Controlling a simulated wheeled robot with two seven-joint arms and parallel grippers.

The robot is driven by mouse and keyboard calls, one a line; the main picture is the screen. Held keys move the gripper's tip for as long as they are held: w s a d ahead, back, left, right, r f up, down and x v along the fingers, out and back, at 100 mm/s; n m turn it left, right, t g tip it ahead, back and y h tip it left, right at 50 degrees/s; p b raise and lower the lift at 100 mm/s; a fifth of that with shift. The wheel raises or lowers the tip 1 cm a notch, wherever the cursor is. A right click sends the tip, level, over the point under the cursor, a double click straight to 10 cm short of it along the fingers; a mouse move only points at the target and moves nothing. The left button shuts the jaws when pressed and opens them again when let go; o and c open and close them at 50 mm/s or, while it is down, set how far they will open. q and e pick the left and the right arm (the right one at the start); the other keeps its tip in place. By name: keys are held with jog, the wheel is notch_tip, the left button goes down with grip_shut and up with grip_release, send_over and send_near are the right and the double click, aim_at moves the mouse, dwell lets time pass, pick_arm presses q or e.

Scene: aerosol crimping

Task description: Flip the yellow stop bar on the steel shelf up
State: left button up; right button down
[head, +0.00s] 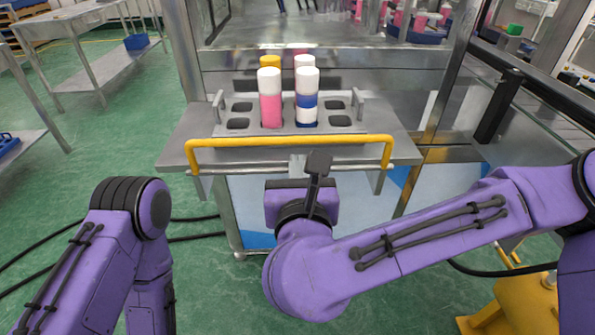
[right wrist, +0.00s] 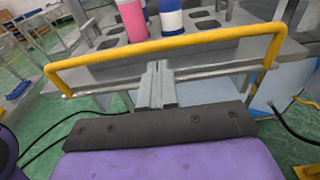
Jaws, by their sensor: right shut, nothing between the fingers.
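The yellow stop bar (head: 290,141) runs across the front of the steel shelf (head: 183,140), and its two short ends bend down to a thin steel rod. In the right wrist view, the yellow bar (right wrist: 165,46) crosses above that rod. My right gripper (head: 297,160) is at the middle of the shelf front, shut and empty. Its fingertips (right wrist: 157,66) show just below the bar's middle and overlap the rod in the picture. I cannot tell whether they touch either one. My left gripper is out of view; only my left arm shows.
A rack (head: 238,107) with several square holes sits on the shelf. A steel post (head: 450,70) stands right of the shelf.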

jog(key=s, duration=0.6)
jog(key=shift+d+r, duration=0.35)
